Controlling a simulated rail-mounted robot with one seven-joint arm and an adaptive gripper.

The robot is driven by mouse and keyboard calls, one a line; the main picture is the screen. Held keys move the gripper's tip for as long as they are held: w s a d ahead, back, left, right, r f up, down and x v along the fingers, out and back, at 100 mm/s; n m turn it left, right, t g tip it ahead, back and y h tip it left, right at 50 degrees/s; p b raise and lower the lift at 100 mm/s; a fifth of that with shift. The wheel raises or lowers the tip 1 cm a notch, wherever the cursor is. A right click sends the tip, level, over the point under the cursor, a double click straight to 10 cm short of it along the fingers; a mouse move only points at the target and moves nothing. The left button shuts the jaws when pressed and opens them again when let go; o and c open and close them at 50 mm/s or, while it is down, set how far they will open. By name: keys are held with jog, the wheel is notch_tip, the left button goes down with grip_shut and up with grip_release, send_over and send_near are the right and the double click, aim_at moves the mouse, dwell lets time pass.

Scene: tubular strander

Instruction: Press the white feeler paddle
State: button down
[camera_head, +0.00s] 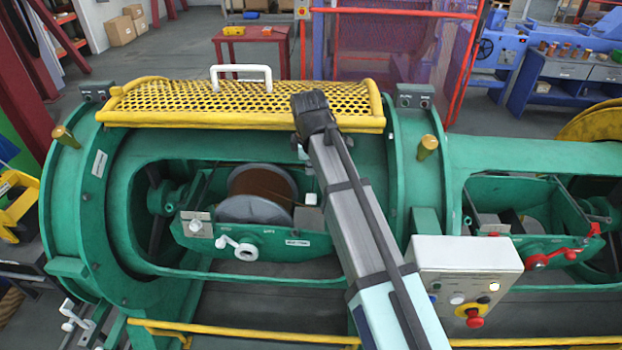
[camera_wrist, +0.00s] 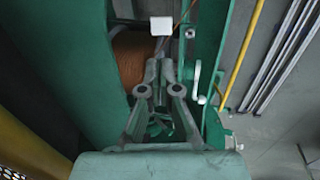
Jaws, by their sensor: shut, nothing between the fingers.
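The white feeler paddle (camera_wrist: 161,26) shows as a small white square near the top of the wrist view. In the head view, a small white piece (camera_head: 311,199) that looks like it sits right of the copper bobbin, at the left edge of my arm. My gripper (camera_wrist: 160,68) is shut and empty in the wrist view. Its fingertips point towards the paddle, just below it in the picture, with a visible gap between. The remaining distance in depth is hard to tell. In the head view my gripper is hidden behind my arm.
The bobbin (camera_head: 262,190) sits in the green cradle (camera_head: 226,242), which has a white crank handle (camera_head: 243,252). A yellow mesh guard (camera_head: 200,100) with a white handle stands raised behind. A control box (camera_head: 465,262) stands at right. Green frame walls flank my gripper closely.

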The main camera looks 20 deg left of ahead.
aim_at(311, 198)
jog(key=p+x, duration=0.4)
jog(key=x, duration=0.9)
jog(key=shift+f, duration=0.15)
